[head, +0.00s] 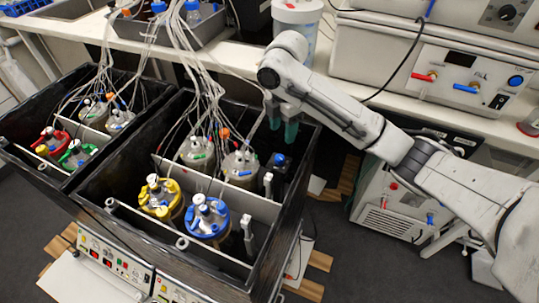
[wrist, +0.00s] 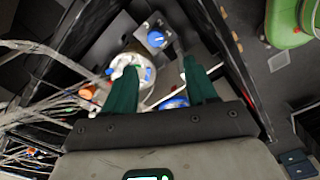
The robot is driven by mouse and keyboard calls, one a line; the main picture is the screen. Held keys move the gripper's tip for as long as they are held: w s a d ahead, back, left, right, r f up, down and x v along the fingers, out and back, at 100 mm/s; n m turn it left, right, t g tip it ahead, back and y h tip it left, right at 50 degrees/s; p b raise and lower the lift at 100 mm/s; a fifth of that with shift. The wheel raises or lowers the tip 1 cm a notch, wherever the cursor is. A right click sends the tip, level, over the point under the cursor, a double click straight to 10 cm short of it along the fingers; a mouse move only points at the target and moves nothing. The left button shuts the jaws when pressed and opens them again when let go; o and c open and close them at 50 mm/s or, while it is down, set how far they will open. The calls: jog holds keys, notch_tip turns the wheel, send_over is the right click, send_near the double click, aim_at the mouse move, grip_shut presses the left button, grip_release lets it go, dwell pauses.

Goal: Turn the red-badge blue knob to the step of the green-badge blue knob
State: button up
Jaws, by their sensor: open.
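My gripper (head: 283,128) is open and points down over the far right corner of the near black shaker box. Its two green fingers also show in the wrist view (wrist: 160,68), apart, with nothing between the tips. A small blue knob (head: 279,159) sits on a dark block in that box, just below the fingers. In the wrist view a blue knob (wrist: 156,39) on a grey plate lies beyond the fingertips. Another blue round part (wrist: 173,103) shows between the fingers, partly hidden. I cannot make out a red or green badge on any of them.
The box (head: 262,262) holds several lidded vessels, with a yellow ring (head: 160,198) and a blue ring (head: 208,217). Loose tubes (head: 205,85) hang left of my gripper. A bench instrument (head: 455,75) with red and blue valves stands right. The box walls rise close around.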

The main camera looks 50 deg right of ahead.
aim_at(279, 157)
jog(key=f, duration=0.7)
jog(key=w+f+b, duration=0.1)
jog(key=f, duration=0.3)
jog(key=shift+d+f, duration=0.15)
jog(key=shift+f, duration=0.2)
jog(key=c, duration=1.1)
jog(key=shift+o, duration=0.2)
